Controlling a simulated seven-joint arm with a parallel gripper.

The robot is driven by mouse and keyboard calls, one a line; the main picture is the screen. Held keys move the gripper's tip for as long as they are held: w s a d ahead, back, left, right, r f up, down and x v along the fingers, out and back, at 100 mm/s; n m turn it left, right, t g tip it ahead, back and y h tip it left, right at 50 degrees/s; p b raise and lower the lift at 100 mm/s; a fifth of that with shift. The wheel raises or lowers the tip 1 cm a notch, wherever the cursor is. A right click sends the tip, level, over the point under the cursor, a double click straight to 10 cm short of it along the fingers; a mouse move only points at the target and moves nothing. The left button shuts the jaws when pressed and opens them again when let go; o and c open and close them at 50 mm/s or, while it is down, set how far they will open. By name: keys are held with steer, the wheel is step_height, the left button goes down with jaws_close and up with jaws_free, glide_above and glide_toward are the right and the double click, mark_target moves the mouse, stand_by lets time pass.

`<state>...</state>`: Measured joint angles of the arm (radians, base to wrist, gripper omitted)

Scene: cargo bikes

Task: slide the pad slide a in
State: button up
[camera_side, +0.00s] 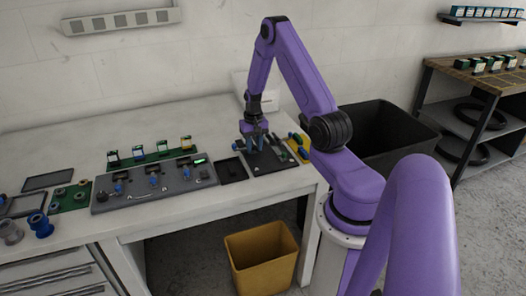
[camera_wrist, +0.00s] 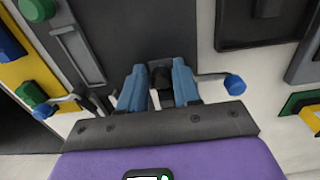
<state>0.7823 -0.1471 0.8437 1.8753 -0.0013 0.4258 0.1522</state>
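My gripper (camera_side: 256,148) points down over the dark fixture plate (camera_side: 275,163) at the right end of the bench. In the wrist view its two blue fingers (camera_wrist: 160,82) stand apart on either side of a small dark block (camera_wrist: 162,75) on the plate (camera_wrist: 130,28). The block fills most of the gap, but I cannot tell whether the fingers press on it. It may be pad slide a; no label shows.
A yellow tray (camera_side: 300,146) with green-handled parts lies right of the plate. A small black tray (camera_side: 232,170) lies to its left, then a grey fixture panel (camera_side: 150,187) with blue knobs. A black bin (camera_side: 385,135) stands beyond the bench's right end.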

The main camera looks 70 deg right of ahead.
steer(key=shift+w, duration=0.25)
steer(key=shift+w+r, duration=0.1)
steer(key=shift+r, duration=0.45)
steer(key=shift+s+r, duration=0.2)
steer(key=shift+r, duration=1.5)
steer(key=s+a+r, duration=0.3)
steer(key=s+a, duration=0.1)
steer(key=shift+s+a, duration=0.15)
steer(key=shift+s, duration=0.05)
